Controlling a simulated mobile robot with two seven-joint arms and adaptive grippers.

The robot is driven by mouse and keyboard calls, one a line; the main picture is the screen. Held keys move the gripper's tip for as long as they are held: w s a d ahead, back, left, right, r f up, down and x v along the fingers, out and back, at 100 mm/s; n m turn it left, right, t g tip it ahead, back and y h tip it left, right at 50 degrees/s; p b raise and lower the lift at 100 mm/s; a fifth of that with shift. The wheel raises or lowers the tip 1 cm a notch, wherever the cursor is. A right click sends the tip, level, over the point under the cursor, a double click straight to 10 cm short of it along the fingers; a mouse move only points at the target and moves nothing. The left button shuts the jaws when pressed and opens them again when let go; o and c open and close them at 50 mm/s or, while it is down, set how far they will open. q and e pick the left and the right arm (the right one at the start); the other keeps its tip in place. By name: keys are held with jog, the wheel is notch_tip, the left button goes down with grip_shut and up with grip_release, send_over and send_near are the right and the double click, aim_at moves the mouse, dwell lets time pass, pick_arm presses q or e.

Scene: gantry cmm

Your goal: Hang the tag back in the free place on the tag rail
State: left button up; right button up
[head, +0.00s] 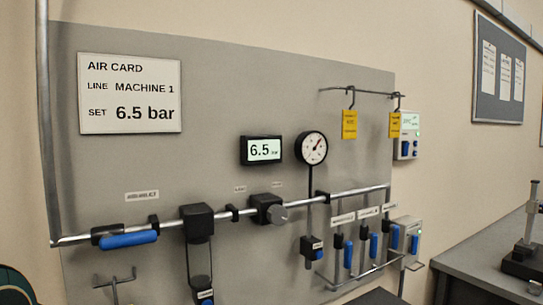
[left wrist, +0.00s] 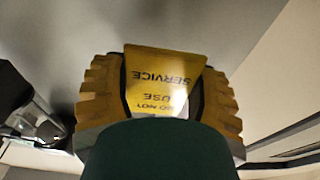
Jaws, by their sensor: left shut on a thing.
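In the left wrist view my left gripper (left wrist: 162,95) is shut on a yellow tag (left wrist: 160,75), held between its two ridged yellow fingers. The tag's printing, "SERVICE" and "USE" among it, appears upside down. In the head view the tag rail (head: 372,92) is a thin dark bar high on the grey panel's right part. A yellow tag (head: 349,125) hangs from a hook on it, and another yellow tag (head: 395,125) hangs near its right end. The rail's left stretch carries no tag. The held tag and gripper do not show in the head view. My right gripper is in neither view.
A white box (head: 408,148) is on the wall at the right. A grey bench (head: 480,255) stands at lower right.

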pick_arm(q)
jog(key=shift+r, duration=0.15)
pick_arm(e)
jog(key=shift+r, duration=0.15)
pick_arm(q)
jog(key=shift+r+p, duration=0.95)
jog(key=shift+r, duration=0.35)
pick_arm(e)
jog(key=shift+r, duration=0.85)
pick_arm(q)
jog(key=shift+f, duration=0.1)
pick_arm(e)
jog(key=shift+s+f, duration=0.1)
